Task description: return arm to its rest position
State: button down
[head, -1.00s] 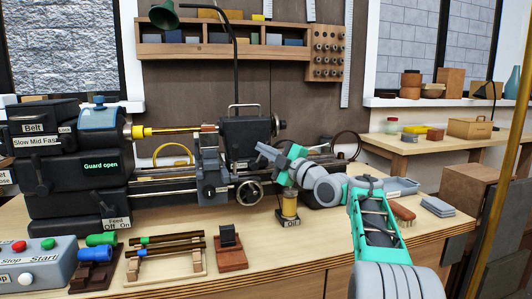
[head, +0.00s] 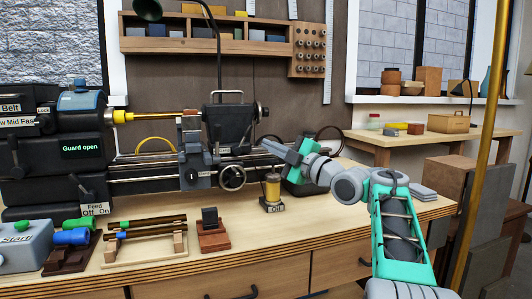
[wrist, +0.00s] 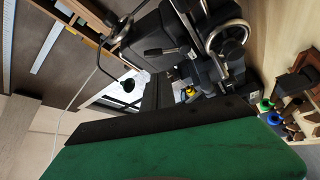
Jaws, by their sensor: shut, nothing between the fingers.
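My gripper (head: 275,149) shows in the head view above the right part of the bench, just right of the lathe's handwheel, with its fingers pointing left. It is shut and holds nothing. My teal and grey arm reaches in from the lower right, bent at the elbow. In the wrist view, a large green surface with a black edge, seemingly part of my gripper, fills the lower part. The lathe (head: 150,165) stands behind and left of the gripper, its display reading "Guard open"; it also shows turned on its side in the wrist view (wrist: 180,45).
A wooden rack (head: 145,252) with rods and a red-brown block (head: 213,240) sit near the bench's front edge. A brass pole (head: 483,150) stands at right.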

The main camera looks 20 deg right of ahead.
dwell(0.3)
jog(key=s+a+m+g+h+p, duration=0.45)
jog(key=a+m+p, duration=0.55)
jog(key=p, duration=0.7)
jog(key=s+a+f+m+g+h+p, duration=0.1)
jog(key=s+f+m+g+p, duration=0.2)
jog(key=s, duration=0.6)
jog(key=s+f+m+g+h+p, duration=0.2)
jog(key=s+f+m+g+p, duration=0.1)
jog(key=s, duration=0.7)
jog(key=s+a+f+m+g+h+p, duration=0.1)
jog(key=s+f+m+g+p, duration=0.2)
jog(key=s+f+p, duration=0.3)
jog(key=s+g+p, duration=0.1)
jog(key=s+p, duration=0.1)
jog(key=s, duration=0.1)
jog(key=shift+s+a+h, duration=0.25)
jog(key=shift+a+h, duration=0.05)
jog(key=shift+h, duration=0.05)
